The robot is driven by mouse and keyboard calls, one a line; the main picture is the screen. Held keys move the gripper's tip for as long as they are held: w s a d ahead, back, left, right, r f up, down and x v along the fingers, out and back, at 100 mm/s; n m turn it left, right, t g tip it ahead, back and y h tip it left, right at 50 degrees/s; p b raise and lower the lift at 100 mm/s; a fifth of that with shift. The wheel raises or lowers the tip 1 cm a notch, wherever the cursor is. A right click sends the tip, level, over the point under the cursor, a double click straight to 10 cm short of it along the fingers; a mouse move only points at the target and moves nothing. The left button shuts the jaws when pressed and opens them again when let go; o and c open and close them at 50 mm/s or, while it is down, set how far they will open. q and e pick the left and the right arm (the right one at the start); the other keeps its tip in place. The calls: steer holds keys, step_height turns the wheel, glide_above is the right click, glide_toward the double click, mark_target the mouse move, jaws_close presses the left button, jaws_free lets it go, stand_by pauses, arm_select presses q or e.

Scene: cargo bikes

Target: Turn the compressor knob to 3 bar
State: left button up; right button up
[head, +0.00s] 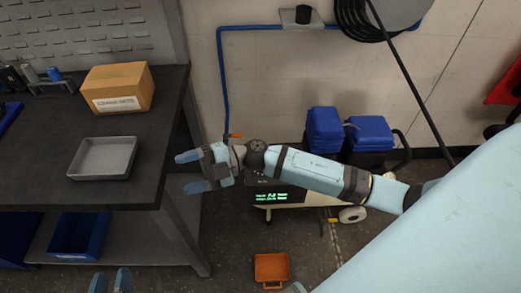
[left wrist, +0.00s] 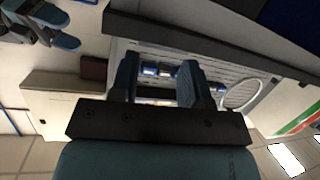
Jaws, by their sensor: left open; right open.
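The compressor (head: 294,197) stands on the floor right of the workbench, with a cream body, a wheel and a dark panel with a green display (head: 269,197). The display text is too small to read surely. My right arm crosses over the compressor and hides its upper part; I cannot make out the knob. My right gripper (head: 191,172) is open and empty, left of the compressor and by the bench edge. My left gripper (head: 110,282) is open and empty at the bottom left, in front of the bench. Its spread fingers also show in the left wrist view (left wrist: 158,85).
The workbench (head: 45,160) holds a cardboard box (head: 119,88) and a grey tray (head: 103,158). A blue hose (head: 224,85) runs down the wall. Blue cases (head: 370,133) stand behind my right arm. An orange bin (head: 271,267) sits on the floor in front.

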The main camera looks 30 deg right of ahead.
steer(key=w+d+f+n+g+h+b, duration=0.25)
steer(key=d+f+h+b, duration=0.2)
steer(key=f, duration=0.25)
steer(key=w+d+f+n+g+h+b, duration=0.25)
steer(key=d+f+h+b, duration=0.2)
steer(key=f, duration=0.25)
steer(key=w+d+f+m+t+h+b, duration=0.1)
steer(key=w+d+f+h+b, duration=0.25)
steer(key=d, duration=0.55)
steer(key=w+d+m+h+b, duration=0.1)
steer(key=w+d+h+b, duration=0.2)
steer(key=d+h+b, duration=0.5)
steer(key=f, duration=0.2)
steer(key=d+f+y, duration=0.1)
steer(key=f, duration=0.2)
steer(key=f+y, duration=0.1)
steer(key=f, duration=0.1)
steer(key=shift+s+d+f, duration=0.15)
steer(key=shift+d, duration=0.15)
step_height(320, 180, down, 4)
steer(key=shift+f+b, duration=0.1)
steer(key=shift+b, duration=0.7)
steer(key=shift+f, duration=0.65)
arm_select(q)
step_height(320, 180, down, 10)
steer(key=d+m+t+h, duration=0.1)
steer(key=d+m+h, duration=0.1)
steer(key=d+h, duration=0.1)
steer(key=shift+w, duration=0.15)
